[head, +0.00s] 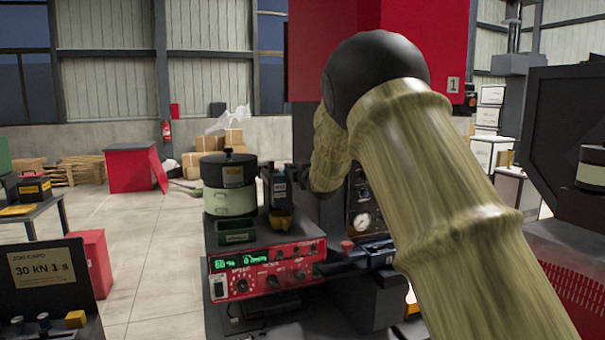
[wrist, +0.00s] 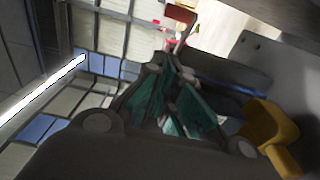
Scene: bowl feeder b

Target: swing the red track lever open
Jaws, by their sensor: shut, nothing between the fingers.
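My gripper (wrist: 172,68) shows in the wrist view as a dark body with teal inner finger faces. Its fingers come together at the tips and hold nothing. In the head view my arm covers the middle, and its dark end lies near the feeder, too small to read. The bowl feeder (head: 230,187) has a black lid and a pale green lower bowl. A dark labelled unit (head: 277,187) with a yellow lower part stands to its right. A small red knob (head: 347,244) sits by a dark bar; I cannot tell if it is the track lever.
A red control box (head: 266,268) with a green display is below the feeder. A yellow part (wrist: 268,135) is close on the right of my gripper in the wrist view. A sign stand (head: 45,270) is at the left. Open floor lies left of the feeder.

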